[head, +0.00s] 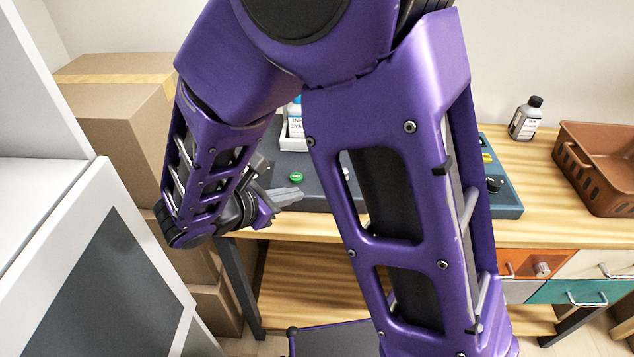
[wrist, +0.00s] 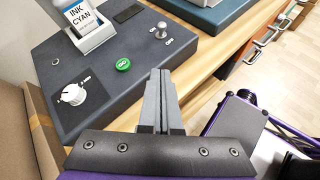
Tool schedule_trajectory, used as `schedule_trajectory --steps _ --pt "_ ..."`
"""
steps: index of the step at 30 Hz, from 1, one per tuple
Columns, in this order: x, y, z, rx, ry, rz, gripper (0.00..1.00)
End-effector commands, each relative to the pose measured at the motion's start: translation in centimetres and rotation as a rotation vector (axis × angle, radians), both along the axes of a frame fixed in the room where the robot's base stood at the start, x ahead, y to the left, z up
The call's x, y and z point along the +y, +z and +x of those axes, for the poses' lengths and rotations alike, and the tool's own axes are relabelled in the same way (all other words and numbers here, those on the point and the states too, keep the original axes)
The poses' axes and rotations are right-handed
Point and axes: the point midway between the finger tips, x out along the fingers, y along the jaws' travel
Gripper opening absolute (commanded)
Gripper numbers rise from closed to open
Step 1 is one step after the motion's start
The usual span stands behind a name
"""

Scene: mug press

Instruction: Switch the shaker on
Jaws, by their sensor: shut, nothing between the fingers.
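The shaker (wrist: 100,90) is a dark grey box with a holder in which an ink bottle (wrist: 78,14) labelled INK CYAN stands. Its top carries a green button (wrist: 123,64), a white dial (wrist: 73,94) and a metal toggle switch (wrist: 160,31) with small labels I cannot read. My gripper (wrist: 160,72) is shut and empty, its tips near the shaker's front edge, to the right of and below the green button in the wrist view. In the head view, my gripper (head: 299,193) is just below the green button (head: 296,177), and my arm hides much of the shaker.
A second grey-blue device (head: 508,203) stands to the right on the wooden table (head: 545,180). A dark ink bottle (head: 526,118) and a brown basket (head: 603,165) are farther right. Cardboard boxes (head: 118,120) stand at left, behind a white and grey cabinet (head: 70,260).

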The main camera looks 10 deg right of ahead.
Motion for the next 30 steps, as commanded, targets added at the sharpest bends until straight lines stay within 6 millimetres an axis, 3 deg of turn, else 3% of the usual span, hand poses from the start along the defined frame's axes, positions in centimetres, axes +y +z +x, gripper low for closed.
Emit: schedule_trajectory --steps 15,21,30 --pt "-6.3 -5.4 5.7 0.002 -0.006 0.000 0.00" --pt "-8.6 -4.2 7.1 -0.002 -0.004 0.001 0.00" --pt "-9.3 -4.0 7.7 -0.001 -0.001 0.002 0.00"
